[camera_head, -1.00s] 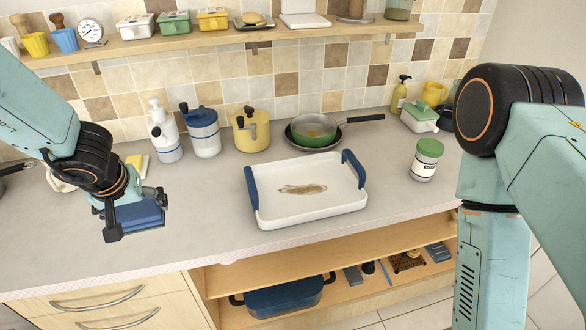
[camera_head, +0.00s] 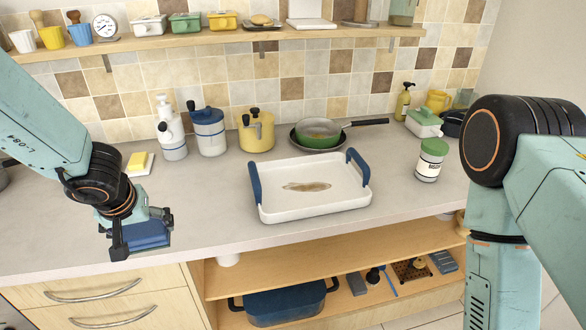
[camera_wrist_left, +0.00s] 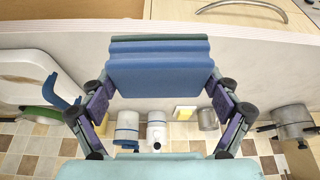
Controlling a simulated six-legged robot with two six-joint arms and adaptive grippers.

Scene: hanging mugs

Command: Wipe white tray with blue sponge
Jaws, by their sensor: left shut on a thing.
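The white tray (camera_head: 340,203) with blue handles sits on the counter, right of the middle in the head view. A brown smear (camera_head: 306,187) lies on its floor. My left gripper (camera_head: 146,232) is shut on the blue sponge (camera_head: 150,236), above the counter's front edge and well to the left of the tray. The wrist view shows the sponge (camera_wrist_left: 158,68) between the two fingers, with a darker green layer on its far side. Part of the tray (camera_wrist_left: 22,75) shows at the left there. My right arm is at the right of the head view, but its gripper is out of view.
A yellow pot (camera_head: 257,131), a blue-lidded canister (camera_head: 209,132), a white bottle (camera_head: 171,130) and a green pan (camera_head: 318,134) stand behind the tray. A green-lidded jar (camera_head: 430,160) stands to its right. The counter between sponge and tray is clear.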

